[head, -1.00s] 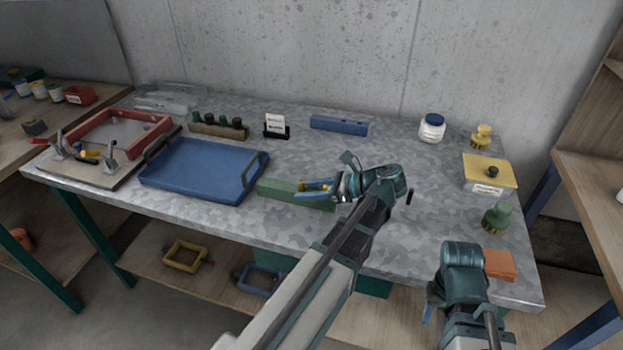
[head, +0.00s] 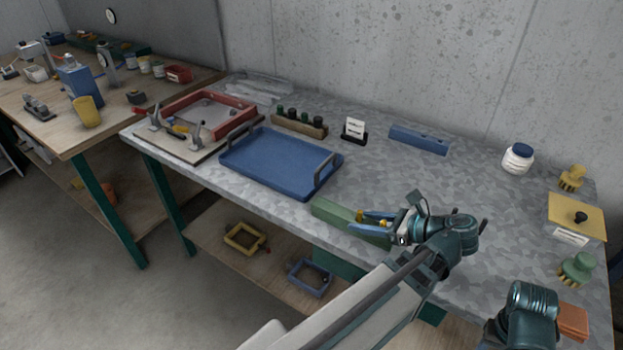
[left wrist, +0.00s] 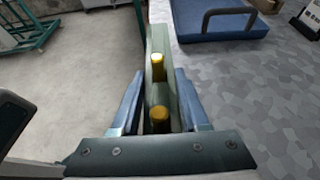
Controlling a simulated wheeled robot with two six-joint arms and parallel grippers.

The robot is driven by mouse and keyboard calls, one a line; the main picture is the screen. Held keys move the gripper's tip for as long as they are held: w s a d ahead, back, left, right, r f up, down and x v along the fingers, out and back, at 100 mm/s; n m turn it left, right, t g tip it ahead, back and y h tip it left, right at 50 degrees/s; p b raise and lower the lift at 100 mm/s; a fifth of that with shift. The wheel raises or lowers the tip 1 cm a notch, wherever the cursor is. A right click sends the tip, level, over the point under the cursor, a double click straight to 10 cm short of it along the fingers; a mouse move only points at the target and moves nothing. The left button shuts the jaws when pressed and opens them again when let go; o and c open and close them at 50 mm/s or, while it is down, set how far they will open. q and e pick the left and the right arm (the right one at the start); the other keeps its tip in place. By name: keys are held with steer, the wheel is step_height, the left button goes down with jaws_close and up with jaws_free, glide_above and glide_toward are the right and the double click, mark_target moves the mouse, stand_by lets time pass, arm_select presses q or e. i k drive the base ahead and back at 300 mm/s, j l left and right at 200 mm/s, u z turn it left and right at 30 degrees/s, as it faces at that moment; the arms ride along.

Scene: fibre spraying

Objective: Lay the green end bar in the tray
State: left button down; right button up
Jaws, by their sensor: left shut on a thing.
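The green end bar (head: 335,210) is a long block at the table's front edge, just right of the blue tray's near corner. My left gripper (head: 368,220) is shut on it. In the left wrist view the green end bar (left wrist: 156,40) runs forward between the blue fingers (left wrist: 158,100), with two yellow pegs on it. Whether it touches the table is not clear. The blue tray (head: 262,170) lies flat and empty, with raised end handles; part of the tray (left wrist: 225,22) shows in the left wrist view. My right arm is at the lower right; its fingertips are not clearly seen.
Left of the tray is a red frame (head: 185,112) on a board with clamps. Behind are a wooden rack (head: 300,122), a card holder (head: 354,130) and a blue bar (head: 419,140). A jar (head: 517,158) and a yellow-lidded box (head: 577,216) stand right. The middle tabletop is clear.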

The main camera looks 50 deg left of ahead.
mark_target(280, 162)
steer(key=k+j, duration=0.2)
steer(key=j, duration=0.15)
steer(key=k+j, duration=0.15)
steer(key=j, duration=0.25)
steer(key=k+j, duration=0.2)
steer(key=j, duration=0.15)
steer(key=k+j, duration=0.15)
steer(key=j, duration=0.2)
